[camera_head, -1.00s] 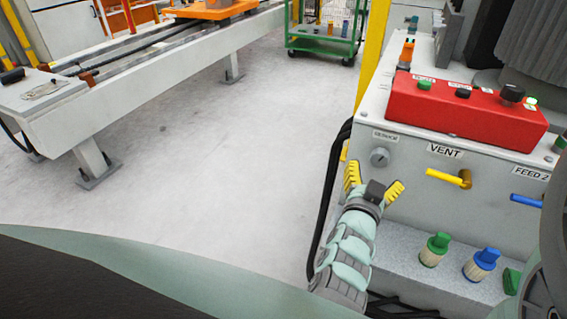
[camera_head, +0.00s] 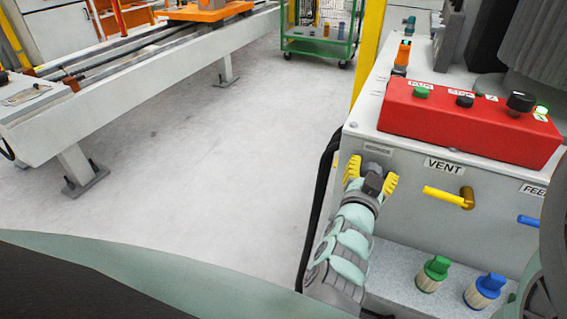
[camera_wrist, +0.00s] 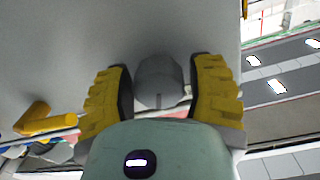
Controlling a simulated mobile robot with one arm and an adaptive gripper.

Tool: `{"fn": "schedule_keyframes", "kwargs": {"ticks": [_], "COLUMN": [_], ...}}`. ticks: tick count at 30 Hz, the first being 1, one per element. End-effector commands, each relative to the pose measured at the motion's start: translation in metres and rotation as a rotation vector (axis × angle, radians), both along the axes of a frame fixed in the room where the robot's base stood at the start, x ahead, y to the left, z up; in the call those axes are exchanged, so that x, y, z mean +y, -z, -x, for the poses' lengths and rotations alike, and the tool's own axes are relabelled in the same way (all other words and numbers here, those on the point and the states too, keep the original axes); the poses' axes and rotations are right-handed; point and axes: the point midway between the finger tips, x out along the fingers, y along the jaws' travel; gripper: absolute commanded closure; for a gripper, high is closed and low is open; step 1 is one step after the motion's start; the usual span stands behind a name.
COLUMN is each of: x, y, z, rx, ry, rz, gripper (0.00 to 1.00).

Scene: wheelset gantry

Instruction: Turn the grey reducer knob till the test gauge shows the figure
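The grey reducer knob (camera_wrist: 160,82) sits between the two yellow fingers of my gripper (camera_wrist: 162,95) in the wrist view, with a narrow gap on each side. In the head view my gripper (camera_head: 371,178) is up against the front of the pale cabinet (camera_head: 415,210), below a small label (camera_head: 377,150), and mostly hides the knob. The fingers are open around the knob and do not visibly close on it. I cannot see the test gauge in either view.
Right of the knob is a yellow VENT lever (camera_head: 445,195), then a blue lever (camera_head: 530,221). A green-capped fitting (camera_head: 433,273) and a blue-capped fitting (camera_head: 485,290) stand on the ledge below. A red button box (camera_head: 470,125) sits on top. Open floor lies left.

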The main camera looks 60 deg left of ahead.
Motion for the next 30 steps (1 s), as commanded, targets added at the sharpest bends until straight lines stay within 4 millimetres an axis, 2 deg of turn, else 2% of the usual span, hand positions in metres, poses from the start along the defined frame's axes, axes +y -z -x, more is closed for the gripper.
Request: {"fn": "schedule_keyframes", "kwargs": {"ticks": [2, 13, 17, 22, 29, 30], "x": [0.0004, 0.0000, 0.0000, -0.0009, -0.0012, -0.0012], "y": [0.0001, 0.0000, -0.0014, -0.0025, -0.0004, -0.0004], "z": [0.0004, -0.0001, -0.0002, -0.0011, -0.0014, -0.0014], "rx": [0.000, 0.000, 0.008, 0.050, 0.051, 0.051], "ry": [-0.001, 0.000, 0.000, 0.003, 0.004, 0.004], "rz": [0.000, 0.000, -0.012, -0.081, -0.086, -0.086], "gripper": [0.55, 0.93, 0.95, 0.96, 0.96, 0.54]}}
